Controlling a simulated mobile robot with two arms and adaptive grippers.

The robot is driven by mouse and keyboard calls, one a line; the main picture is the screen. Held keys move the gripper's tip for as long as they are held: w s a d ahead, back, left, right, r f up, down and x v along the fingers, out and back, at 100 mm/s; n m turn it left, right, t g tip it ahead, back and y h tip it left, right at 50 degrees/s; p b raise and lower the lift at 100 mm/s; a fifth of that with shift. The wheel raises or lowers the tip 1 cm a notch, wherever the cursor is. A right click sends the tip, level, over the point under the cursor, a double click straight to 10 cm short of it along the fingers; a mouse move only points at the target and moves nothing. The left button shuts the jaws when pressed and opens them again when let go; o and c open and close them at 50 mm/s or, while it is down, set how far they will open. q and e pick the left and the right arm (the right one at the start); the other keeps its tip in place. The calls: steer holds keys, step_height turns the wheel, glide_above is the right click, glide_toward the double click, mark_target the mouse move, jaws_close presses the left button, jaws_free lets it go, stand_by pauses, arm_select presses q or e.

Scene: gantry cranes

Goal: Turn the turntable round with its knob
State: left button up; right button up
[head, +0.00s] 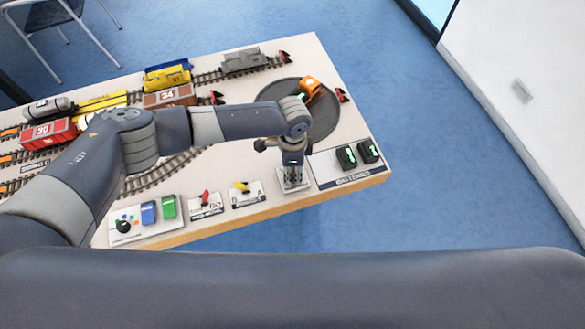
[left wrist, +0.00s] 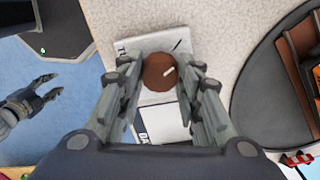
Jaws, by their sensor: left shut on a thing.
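The turntable (head: 322,122) is a dark round disc at the right end of the layout table, with an orange vehicle (head: 311,88) on it. Part of the disc also shows at the right of the left wrist view (left wrist: 262,95). The head view hides the knob. My right gripper (left wrist: 50,90) is open and empty, off to the left in the left wrist view.
Right of the knob is a panel with two black battery-like blocks (head: 346,157). To the left are plates with a yellow lever (head: 240,186) and a red lever (head: 205,198), then a button panel (head: 125,226). Tracks with wagons (head: 170,96) fill the back.

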arm_select(q)
steer(key=m, duration=0.3)
steer(key=shift+m+b, duration=0.35)
steer(key=shift+m, duration=0.05)
steer(key=m, duration=0.3)
steer(key=shift+b, duration=0.35)
steer(key=m, duration=0.4)
steer(key=shift+m+b, duration=0.4)
steer(key=shift+m, duration=1.5)
steer(key=o, duration=1.1)
steer(key=shift+c, duration=0.2)
